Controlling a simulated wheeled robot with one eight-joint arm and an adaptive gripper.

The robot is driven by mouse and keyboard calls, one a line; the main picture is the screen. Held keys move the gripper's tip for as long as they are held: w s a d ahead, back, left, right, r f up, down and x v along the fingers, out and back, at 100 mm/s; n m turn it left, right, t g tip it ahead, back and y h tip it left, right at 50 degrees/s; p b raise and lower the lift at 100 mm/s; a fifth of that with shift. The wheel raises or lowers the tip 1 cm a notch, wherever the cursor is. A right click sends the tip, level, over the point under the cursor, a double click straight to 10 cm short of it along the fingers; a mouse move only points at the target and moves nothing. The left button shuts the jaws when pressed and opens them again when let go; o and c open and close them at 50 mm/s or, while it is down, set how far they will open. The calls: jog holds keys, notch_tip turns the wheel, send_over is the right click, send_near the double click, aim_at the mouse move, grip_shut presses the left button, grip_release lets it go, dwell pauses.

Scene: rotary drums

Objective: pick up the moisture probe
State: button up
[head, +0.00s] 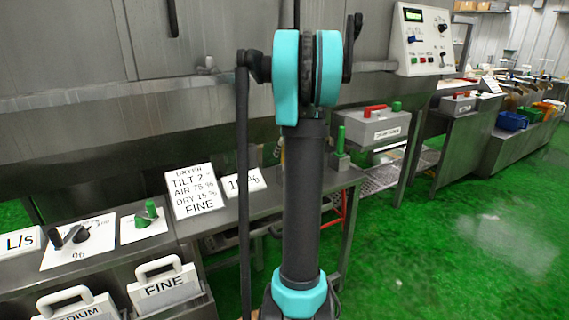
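I cannot pick out the moisture probe for certain. An upright green handle (340,140) stands on a small grey block (339,161) at the right end of the steel bench, just right of my arm. It may be the probe, but it is too small to tell. My own dark arm with teal joints fills the middle of the head view and hides part of the bench behind it. My gripper is not in view.
The steel bench (262,204) carries a "DRYER" card (194,190), a second card (243,183) and knob panels with a green knob (146,214). "FINE" (163,285) and "MEDIUM" handled boxes stand at front left. A grey box (384,130) is right of my arm. Green floor (440,260) is clear at right.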

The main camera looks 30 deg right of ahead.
grip_shut()
dwell(0.4)
notch_tip(320, 180, up, 20)
dwell(0.7)
jog(key=shift+r, duration=0.1)
notch_tip(320, 180, up, 11)
dwell(1.8)
dwell(0.3)
